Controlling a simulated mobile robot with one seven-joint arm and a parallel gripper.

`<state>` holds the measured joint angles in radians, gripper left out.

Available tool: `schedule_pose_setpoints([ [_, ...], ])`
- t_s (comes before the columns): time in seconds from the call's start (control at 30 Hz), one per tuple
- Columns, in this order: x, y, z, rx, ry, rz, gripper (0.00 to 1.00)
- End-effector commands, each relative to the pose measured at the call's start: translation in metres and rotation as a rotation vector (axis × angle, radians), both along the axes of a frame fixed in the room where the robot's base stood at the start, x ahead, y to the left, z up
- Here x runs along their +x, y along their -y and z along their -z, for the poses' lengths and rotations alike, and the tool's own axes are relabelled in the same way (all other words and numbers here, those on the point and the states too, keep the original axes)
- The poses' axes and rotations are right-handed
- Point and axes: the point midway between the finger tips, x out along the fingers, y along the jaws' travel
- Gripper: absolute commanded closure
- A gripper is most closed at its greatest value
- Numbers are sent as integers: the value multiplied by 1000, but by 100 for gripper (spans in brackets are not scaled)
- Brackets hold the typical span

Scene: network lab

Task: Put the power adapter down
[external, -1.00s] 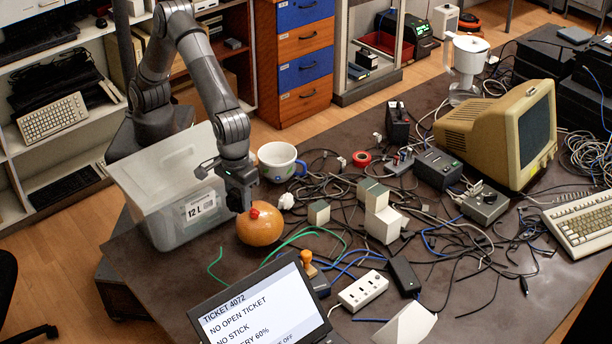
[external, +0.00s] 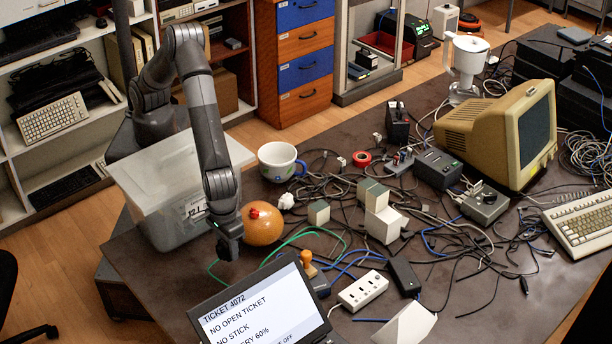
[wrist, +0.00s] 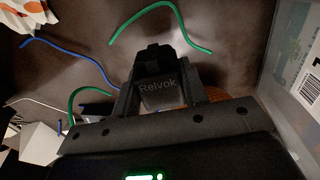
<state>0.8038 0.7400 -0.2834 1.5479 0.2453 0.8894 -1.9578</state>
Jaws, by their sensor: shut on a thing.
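The power adapter (wrist: 160,90) is a small dark block with "Relvok" on its face, seen in the wrist view. It sits between the two fingers of my gripper (wrist: 158,98), which is shut on it. In the external view my gripper (external: 228,246) points down over the dark table, just left of a round orange object and in front of the clear tub. The adapter is hard to make out there against the dark gripper and table. I cannot tell whether it touches the table.
The orange object (external: 262,226) and the "12 L" tub (external: 150,205) stand close to my gripper. A laptop screen (external: 262,318) is in front. Green cables (wrist: 160,8) lie nearby. Bare table (external: 170,262) shows at the left; cables and devices crowd the right.

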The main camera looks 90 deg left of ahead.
Motion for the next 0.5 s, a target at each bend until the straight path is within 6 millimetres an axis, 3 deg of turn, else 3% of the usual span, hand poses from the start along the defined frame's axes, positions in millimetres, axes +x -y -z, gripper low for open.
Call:
schedule_pose_setpoints([
  [0.1,0,0,20,1,-1,1,87],
  [0.33,-1,0,38,0,-1,0,87],
  [0.5,-1,0,62,1,-2,1,87],
])
